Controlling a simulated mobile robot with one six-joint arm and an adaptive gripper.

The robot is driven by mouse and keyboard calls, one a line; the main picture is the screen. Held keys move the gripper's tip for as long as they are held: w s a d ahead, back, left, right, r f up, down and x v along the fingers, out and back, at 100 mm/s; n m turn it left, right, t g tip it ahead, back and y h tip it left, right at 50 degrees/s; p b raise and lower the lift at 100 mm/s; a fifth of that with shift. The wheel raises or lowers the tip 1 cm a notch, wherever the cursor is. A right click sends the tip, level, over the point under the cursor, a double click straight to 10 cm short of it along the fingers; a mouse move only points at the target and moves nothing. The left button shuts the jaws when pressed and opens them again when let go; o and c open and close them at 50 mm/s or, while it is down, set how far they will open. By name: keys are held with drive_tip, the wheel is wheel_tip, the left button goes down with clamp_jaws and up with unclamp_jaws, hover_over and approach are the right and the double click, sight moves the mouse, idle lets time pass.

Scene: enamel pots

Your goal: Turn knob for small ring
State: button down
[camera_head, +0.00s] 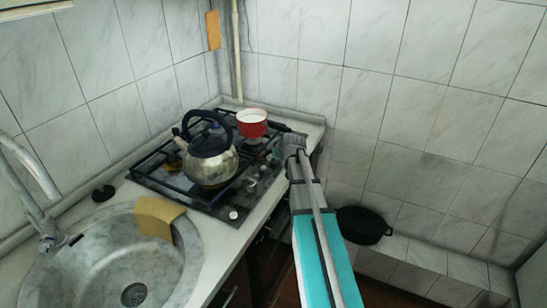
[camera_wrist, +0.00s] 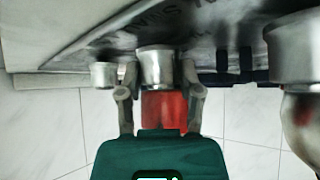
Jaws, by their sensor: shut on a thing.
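The gas stove (camera_head: 150,180) has a row of silver knobs along its front right edge. My gripper (camera_head: 287,148) is at the far end of that row in the head view, and its fingers are small and hard to make out there. In the wrist view, which looks upside down, my gripper (camera_wrist: 159,80) has one finger on each side of a silver knob (camera_wrist: 155,67) and is shut on it. Which way the knob points cannot be seen. The small ring is not clearly visible.
A steel kettle (camera_head: 209,160) and a red pot (camera_head: 252,124) stand on the stove, left of and behind my gripper. Another knob (camera_wrist: 104,76) is beside the held one. A black pot (camera_head: 362,226) sits low at right. A sink (camera_head: 95,255) is at front left.

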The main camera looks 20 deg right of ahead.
drive_tip(key=n+y, duration=0.3)
drive_tip(key=n, duration=0.1)
drive_tip(key=shift+d+n+g+y, duration=0.1)
drive_tip(key=shift+n+g+y, duration=0.2)
drive_tip(key=shift+n+g, duration=0.1)
drive_tip(key=shift+n+g+y, duration=0.4)
drive_tip(key=shift+n+y, duration=0.2)
drive_tip(key=shift+n, duration=0.3)
drive_tip(key=shift+c, duration=1.3)
unclamp_jaws()
